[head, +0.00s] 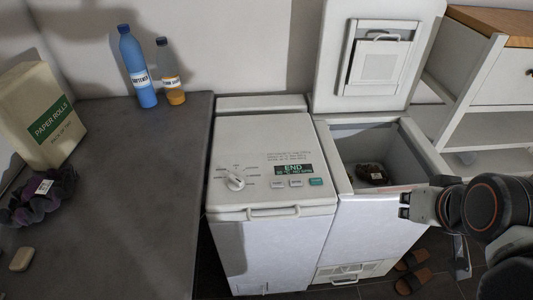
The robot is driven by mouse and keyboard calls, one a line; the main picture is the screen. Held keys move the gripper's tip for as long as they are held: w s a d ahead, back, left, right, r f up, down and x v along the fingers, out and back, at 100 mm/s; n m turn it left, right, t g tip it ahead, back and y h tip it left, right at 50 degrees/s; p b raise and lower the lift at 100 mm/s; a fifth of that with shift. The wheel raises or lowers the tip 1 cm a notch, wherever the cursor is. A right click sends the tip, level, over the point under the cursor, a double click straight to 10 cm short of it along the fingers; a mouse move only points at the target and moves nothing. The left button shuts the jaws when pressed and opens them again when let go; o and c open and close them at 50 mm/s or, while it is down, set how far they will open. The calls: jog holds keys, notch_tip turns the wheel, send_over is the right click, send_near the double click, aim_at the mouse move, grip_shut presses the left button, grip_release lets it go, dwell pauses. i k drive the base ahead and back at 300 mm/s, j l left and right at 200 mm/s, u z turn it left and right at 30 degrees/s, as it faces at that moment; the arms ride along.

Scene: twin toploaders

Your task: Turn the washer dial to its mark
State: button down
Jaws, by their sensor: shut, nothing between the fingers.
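The washer dial (235,182) is a white knob with a pointer on the top panel of the closed white top-loader (265,140), at the panel's front left. Small printed marks ring it; which one it points to is too small to tell. A display (293,169) reading END and a row of buttons sit to its right. My gripper (404,205) is shut and empty. It is in front of the right machine, well to the right of the dial and apart from it.
The right top-loader (370,225) has its lid (366,50) raised and a dark item (373,174) in its tub. A grey counter (130,200) at left holds bottles, a paper-rolls pack (45,115) and a scrunchie. Slippers (412,270) lie on the floor. A white shelf (490,90) stands at right.

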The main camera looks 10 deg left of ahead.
aim_at(235, 183)
jog(key=u, duration=1.25)
jog(key=i+l, duration=0.5)
jog(key=l+z, duration=0.05)
jog(key=l, duration=0.05)
